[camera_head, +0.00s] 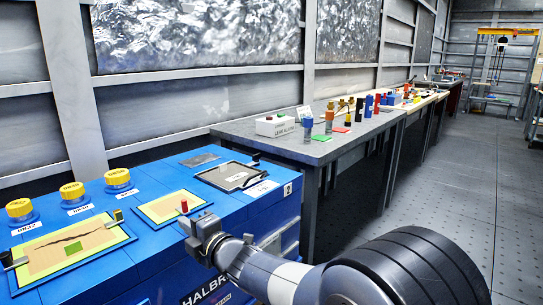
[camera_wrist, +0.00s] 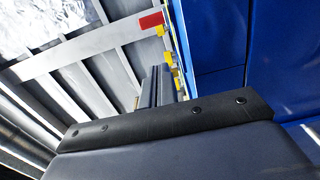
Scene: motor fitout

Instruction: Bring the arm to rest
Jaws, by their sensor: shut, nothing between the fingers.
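My arm reaches in from the bottom right of the head view, its large dark rounded joint in front. My gripper (camera_head: 190,224) is at the front edge of the blue bench (camera_head: 150,262), beside the panel with a red peg. Its fingers look closed together and I see nothing held. In the wrist view the dark fingers (camera_wrist: 157,84) stand side by side past the black gripper edge, with the blue surface (camera_wrist: 222,60) to their right. Whether the gripper touches the bench is unclear.
On the blue bench are several yellow knobs (camera_head: 72,190), a panel with a torn line (camera_head: 68,250), a yellow-edged panel (camera_head: 168,208) and a dark tray (camera_head: 230,176). A grey table (camera_head: 275,146) with coloured cylinders stands behind. The floor (camera_head: 450,200) at right is clear.

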